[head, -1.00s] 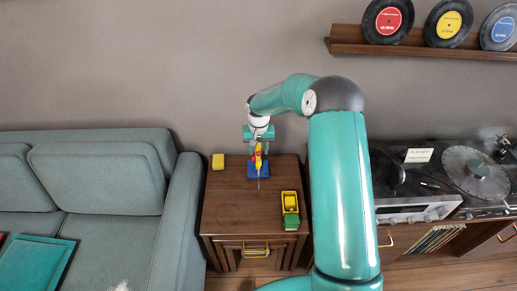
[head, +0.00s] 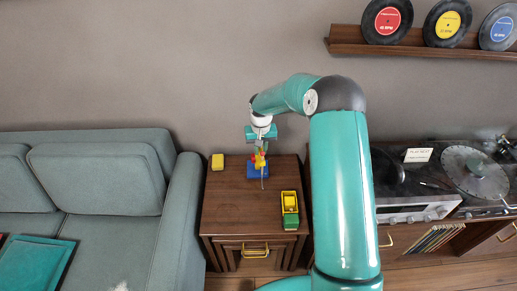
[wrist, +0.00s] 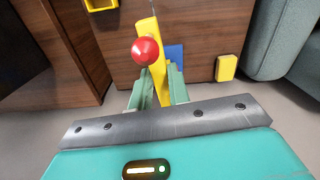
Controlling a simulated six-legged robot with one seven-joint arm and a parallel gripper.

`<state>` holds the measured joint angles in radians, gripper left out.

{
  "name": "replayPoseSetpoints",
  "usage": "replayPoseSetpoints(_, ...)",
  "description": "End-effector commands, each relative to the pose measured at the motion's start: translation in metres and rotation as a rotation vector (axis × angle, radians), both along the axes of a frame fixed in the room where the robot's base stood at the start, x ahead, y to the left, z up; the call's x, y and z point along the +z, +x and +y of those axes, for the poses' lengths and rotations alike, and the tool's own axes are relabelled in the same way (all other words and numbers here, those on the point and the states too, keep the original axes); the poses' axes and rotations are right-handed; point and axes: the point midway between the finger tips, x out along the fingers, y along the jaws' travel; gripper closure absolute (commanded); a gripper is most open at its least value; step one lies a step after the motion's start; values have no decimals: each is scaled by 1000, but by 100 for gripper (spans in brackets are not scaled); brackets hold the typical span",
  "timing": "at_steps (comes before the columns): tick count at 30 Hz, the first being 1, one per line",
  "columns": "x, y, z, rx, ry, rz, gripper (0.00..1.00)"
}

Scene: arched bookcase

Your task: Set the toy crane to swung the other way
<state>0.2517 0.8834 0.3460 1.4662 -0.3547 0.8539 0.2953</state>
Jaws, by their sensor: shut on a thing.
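The toy crane stands on the small wooden side table (head: 232,205). Its blue base (head: 251,172) lies near the table's back edge, and its yellow boom (head: 260,161) points toward the front with a thin line at its end. In the wrist view, the boom (wrist: 152,35) shows with a red ball-shaped part (wrist: 145,51), and part of the blue base (wrist: 174,55) lies behind. My gripper (head: 260,148) reaches down over the crane from the wall side. Its green fingers (wrist: 160,88) are shut on the yellow boom, which runs between them. The fingers partly hide the crane.
A yellow block (head: 217,162) stands at the table's back left, and a yellow-and-green toy truck (head: 290,210) at its right. A grey-green sofa (head: 110,180) is at the left. A turntable cabinet (head: 435,200) is at the right. The table's front left is clear.

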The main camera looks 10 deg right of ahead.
Motion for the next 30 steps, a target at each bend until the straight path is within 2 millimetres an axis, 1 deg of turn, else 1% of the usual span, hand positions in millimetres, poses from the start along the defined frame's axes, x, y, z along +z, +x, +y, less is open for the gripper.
replayPoseSetpoints(8,0,1,-20,214,-1,0,100)
replayPoseSetpoints(18,0,9,-47,519,0,-1,100)
replayPoseSetpoints(24,0,15,-58,659,0,-1,100)
replayPoseSetpoints(30,0,19,-64,749,-1,-1,100)
